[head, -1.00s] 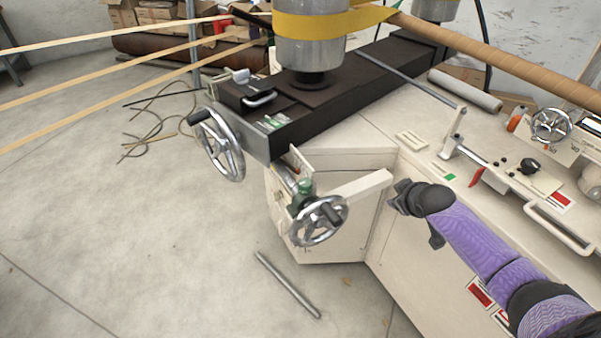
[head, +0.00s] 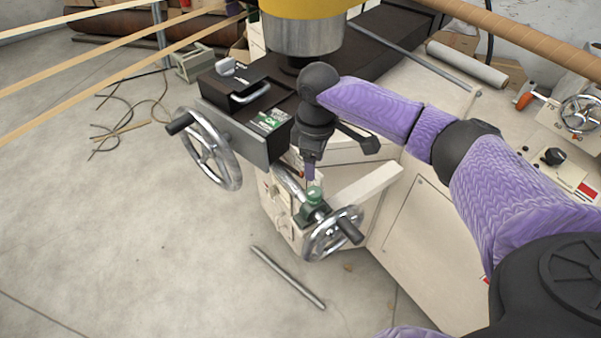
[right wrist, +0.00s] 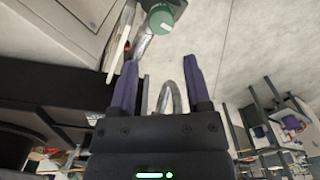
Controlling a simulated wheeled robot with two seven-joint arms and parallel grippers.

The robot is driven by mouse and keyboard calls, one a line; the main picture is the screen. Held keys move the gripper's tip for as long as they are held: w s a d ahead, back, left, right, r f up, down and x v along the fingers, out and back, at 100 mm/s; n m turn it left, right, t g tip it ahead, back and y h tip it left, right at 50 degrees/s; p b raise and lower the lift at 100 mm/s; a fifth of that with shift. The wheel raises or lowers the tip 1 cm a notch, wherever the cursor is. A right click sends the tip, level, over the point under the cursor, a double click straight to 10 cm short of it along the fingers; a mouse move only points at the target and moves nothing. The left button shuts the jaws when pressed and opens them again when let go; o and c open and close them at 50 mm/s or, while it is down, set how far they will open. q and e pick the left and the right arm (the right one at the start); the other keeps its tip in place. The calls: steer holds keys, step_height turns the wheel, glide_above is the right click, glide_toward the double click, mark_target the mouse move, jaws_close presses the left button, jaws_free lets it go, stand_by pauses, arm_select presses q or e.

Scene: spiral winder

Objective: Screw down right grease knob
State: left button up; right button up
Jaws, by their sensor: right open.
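The green grease knob (head: 314,195) sits on top of the chrome shaft by the lower handwheel (head: 333,233). It also shows in the right wrist view as a green cap (right wrist: 160,20) at the top. My right gripper (head: 311,176) points down just above the knob, close to it in the head view. In the right wrist view, my right gripper (right wrist: 160,72) has its two purple fingers apart with the knob beyond the fingertips, not between them. Whether a fingertip touches the knob cannot be told. My left gripper is not in view.
A second handwheel (head: 210,150) stands left of the black rail (head: 245,140). A pale machine arm (head: 367,188) juts out right of the knob. A yellow-topped cylinder (head: 302,32) rises behind. A metal rod (head: 288,277) lies on the open floor.

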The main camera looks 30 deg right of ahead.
mark_target(314, 191)
steer(key=f+b, duration=0.3)
steer(key=f, duration=0.6)
steer(key=shift+s+b, duration=0.2)
steer(key=shift+b, duration=0.15)
steer(key=shift+f, duration=0.4)
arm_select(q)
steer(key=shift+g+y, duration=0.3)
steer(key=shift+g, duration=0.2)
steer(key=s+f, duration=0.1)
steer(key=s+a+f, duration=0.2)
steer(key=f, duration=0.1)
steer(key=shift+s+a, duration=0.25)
arm_select(e)
jaws_close()
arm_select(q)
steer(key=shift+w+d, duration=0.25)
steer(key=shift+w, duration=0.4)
